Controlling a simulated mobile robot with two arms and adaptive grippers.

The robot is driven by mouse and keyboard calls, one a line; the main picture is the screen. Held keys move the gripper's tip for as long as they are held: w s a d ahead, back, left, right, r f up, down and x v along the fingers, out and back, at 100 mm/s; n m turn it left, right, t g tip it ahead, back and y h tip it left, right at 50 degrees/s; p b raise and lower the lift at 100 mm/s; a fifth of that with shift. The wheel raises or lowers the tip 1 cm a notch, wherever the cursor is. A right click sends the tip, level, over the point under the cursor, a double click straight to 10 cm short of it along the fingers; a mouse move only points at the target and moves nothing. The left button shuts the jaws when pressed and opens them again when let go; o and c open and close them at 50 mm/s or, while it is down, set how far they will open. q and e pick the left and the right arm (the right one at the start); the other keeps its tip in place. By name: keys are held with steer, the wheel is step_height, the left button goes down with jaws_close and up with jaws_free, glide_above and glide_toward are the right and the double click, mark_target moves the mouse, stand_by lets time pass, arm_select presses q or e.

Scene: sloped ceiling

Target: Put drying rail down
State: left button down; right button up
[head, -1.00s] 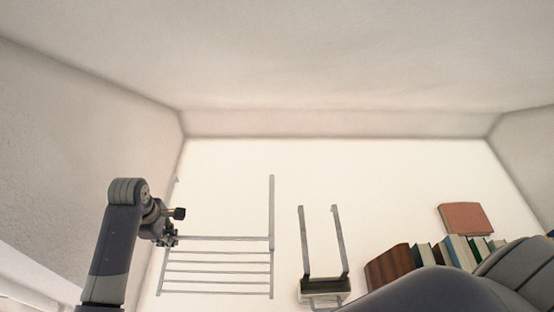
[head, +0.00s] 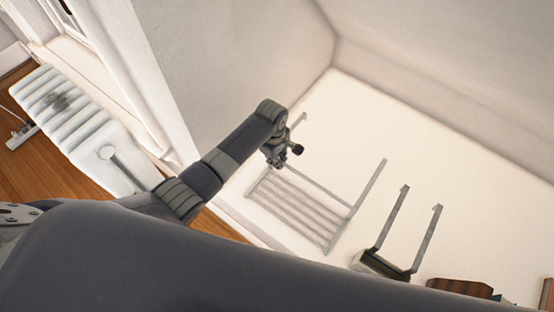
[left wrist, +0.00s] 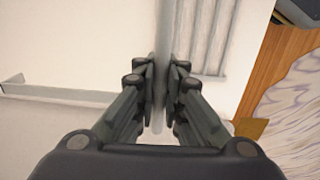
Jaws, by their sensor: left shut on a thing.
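The drying rail (head: 298,211) is a pale grey metal frame with several parallel bars and long side arms. In the head view it lies against the white surface, right of the middle. I cannot tell whether it touches that surface. My left gripper (head: 279,161) is at its upper left bar. In the left wrist view the rail's bar (left wrist: 162,50) runs between the fingers of my left gripper (left wrist: 160,100), which are shut on it. More parallel bars show at the top right there. My right gripper is not in view.
A second metal bracket (head: 428,238) with a dark holder (head: 380,264) is right of the rail. A brown book or box (head: 459,286) is at the lower right. A white radiator (head: 75,125) stands at the left on the wooden floor (head: 35,165). White walls enclose the corner.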

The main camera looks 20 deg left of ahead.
arm_select(q)
steer(key=c, duration=1.7)
jaws_free()
steer(key=r, duration=0.4)
steer(key=r+p, duration=0.1)
steer(key=r, duration=0.3)
steer(key=r+p, duration=0.1)
steer(key=r, duration=0.3)
steer(key=shift+s+a, duration=0.25)
steer(key=shift+s, duration=0.05)
